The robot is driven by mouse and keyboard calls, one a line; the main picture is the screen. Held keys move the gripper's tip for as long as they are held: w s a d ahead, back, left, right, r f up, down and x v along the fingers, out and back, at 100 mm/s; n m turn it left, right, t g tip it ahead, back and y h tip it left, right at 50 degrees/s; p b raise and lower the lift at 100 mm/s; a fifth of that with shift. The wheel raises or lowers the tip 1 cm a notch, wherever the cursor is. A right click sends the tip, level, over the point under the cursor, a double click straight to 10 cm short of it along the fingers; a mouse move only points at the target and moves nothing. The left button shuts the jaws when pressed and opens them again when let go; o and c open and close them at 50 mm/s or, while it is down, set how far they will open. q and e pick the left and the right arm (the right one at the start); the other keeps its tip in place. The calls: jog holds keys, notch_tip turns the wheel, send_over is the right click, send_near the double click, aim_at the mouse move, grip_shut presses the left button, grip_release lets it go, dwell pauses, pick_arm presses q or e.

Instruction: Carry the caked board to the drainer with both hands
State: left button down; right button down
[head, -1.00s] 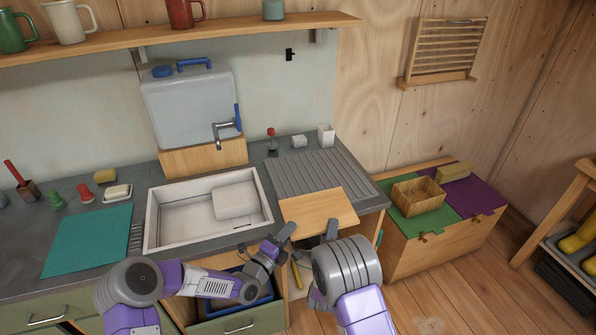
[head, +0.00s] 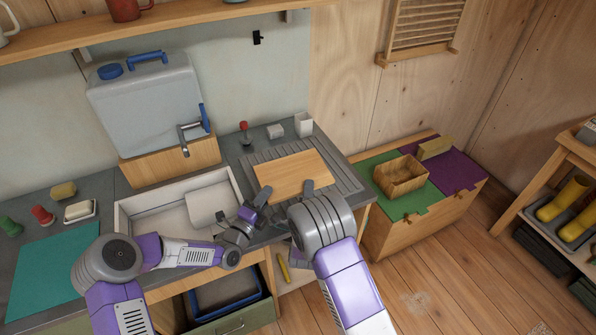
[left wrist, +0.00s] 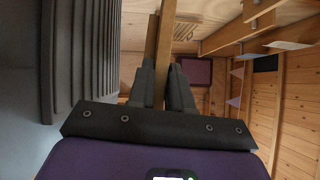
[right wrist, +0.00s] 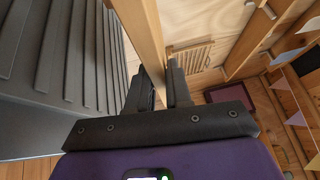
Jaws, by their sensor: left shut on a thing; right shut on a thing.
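The wooden board (head: 293,173) is held level over the grey ridged drainer (head: 350,182), covering its middle. No caked dirt shows on its visible upper face. My left gripper (head: 264,199) is shut on the board's near left edge. My right gripper (head: 308,188) is shut on its near edge further right. The board shows edge-on between the fingers in the left wrist view (left wrist: 164,50) and the right wrist view (right wrist: 143,35). Both wrist views show a gap between board and drainer ridges. The board's underside is hidden in the head view.
A white cup (head: 303,124) and a red-topped brush (head: 245,132) stand behind the drainer. A chest (head: 375,235) with a wooden box (head: 400,176) stands to the right.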

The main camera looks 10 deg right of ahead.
pick_arm(q)
jog(key=shift+w+f, duration=0.1)
jog(key=shift+f, duration=0.05)
pick_arm(e)
jog(key=shift+w+f, duration=0.1)
jog(key=shift+f, duration=0.1)
pick_arm(q)
jog(key=shift+f+b, duration=0.15)
jog(key=shift+b, duration=0.15)
pick_arm(e)
jog(key=shift+f, duration=0.1)
